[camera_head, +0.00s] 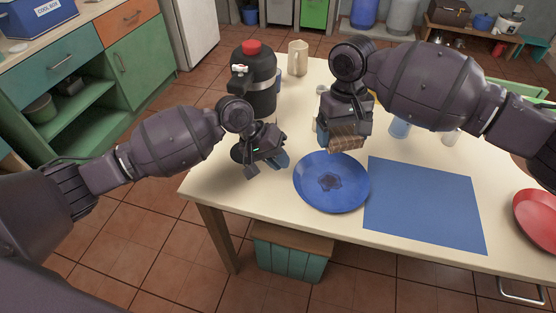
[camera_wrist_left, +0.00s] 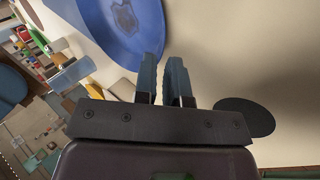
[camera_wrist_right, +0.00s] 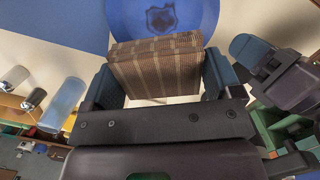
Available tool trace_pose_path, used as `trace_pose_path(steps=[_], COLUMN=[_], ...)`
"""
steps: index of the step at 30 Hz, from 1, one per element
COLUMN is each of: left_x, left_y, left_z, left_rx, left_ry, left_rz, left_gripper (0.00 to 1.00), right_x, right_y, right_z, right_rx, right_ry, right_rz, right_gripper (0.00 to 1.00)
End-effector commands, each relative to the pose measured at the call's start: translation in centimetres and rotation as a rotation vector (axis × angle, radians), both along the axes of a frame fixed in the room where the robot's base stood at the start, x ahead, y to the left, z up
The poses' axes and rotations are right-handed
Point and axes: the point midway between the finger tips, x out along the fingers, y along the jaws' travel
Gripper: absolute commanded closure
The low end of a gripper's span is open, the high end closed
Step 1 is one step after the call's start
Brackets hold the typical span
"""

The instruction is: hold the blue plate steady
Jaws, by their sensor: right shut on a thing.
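The blue plate (camera_head: 331,183) lies flat on the cream table, left of a blue mat. Whether the block touches the plate cannot be told.
The blue mat (camera_head: 424,204) lies right of the plate, and a red plate (camera_head: 537,218) is at the far right. A dark canister with a red cap (camera_head: 253,82) stands behind my left gripper. A beige mug (camera_head: 298,58) and a blue cup (camera_head: 400,127) are farther back.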

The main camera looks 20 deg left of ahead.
Motion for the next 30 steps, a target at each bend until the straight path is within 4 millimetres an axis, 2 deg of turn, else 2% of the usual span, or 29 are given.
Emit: trace_pose_path(steps=[7,21,30], left_x=[-0.4,0.0,0.1], left_y=[-0.3,-3.6,-4.2], left_z=[-0.6,-5.2,-6.2], left_rx=[0.007,0.008,0.008], left_ry=[0.06,0.056,0.054], left_rz=[0.043,0.042,0.042], left_gripper=[0.89,0.89,0.89], right_x=[0.0,0.0,0.0], right_y=[0.0,0.0,0.0], right_z=[0.0,0.0,0.1], right_rx=[0.001,0.001,0.001], right_ry=[-0.001,-0.001,-0.001], right_rz=[0.0,0.0,0.0], right_gripper=[0.38,0.38,0.38])
